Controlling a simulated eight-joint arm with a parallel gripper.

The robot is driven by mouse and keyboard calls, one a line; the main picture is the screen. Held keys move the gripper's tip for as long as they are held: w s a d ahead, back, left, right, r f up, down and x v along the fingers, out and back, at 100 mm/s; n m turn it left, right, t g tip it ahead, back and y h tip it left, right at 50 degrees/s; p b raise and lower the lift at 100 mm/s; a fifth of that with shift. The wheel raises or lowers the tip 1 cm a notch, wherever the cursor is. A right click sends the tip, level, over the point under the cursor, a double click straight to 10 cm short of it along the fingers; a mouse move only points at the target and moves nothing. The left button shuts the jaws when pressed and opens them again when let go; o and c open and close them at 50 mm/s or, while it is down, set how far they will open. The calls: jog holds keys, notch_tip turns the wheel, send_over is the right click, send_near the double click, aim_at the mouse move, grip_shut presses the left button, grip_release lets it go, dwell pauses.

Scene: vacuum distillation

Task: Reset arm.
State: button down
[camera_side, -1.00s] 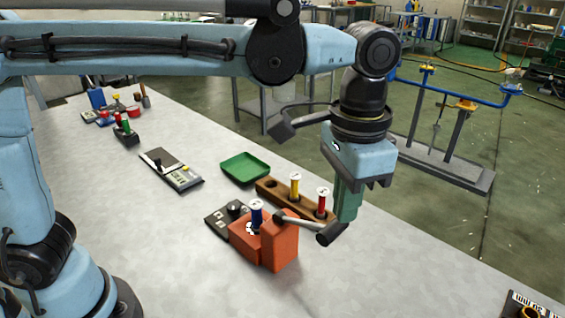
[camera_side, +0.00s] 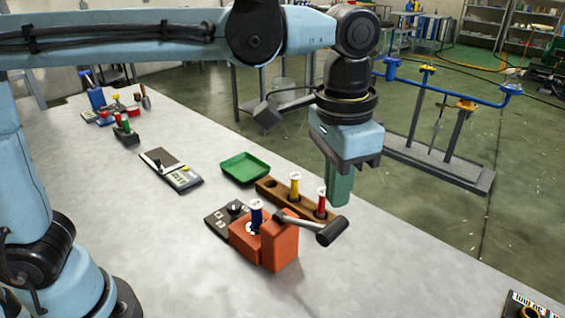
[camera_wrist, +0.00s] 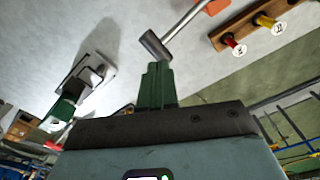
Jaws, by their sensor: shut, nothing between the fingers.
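My gripper (camera_side: 339,196) points down, with its green fingers shut and empty. In the side view it hangs just behind the hammer (camera_side: 329,231) and right of the red-banded vial.
A wooden rack (camera_side: 267,189) holds a yellow vial (camera_side: 295,187) and a red vial (camera_side: 321,203). A blue vial (camera_side: 257,216) stands in the orange base.

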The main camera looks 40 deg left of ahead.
jog(key=s+a+f+n+t, duration=0.2)
jog(key=a+f+t, duration=0.1)
jog(key=a, duration=0.8)
jog(key=s+a+f+n+t, duration=0.2)
jog(key=a+f+n+t, duration=0.1)
jog(key=a, duration=0.8)
jog(key=shift+s+f+n+t, duration=0.2)
jog(key=shift+f+n+t, duration=0.15)
jog(key=shift+f, duration=0.55)
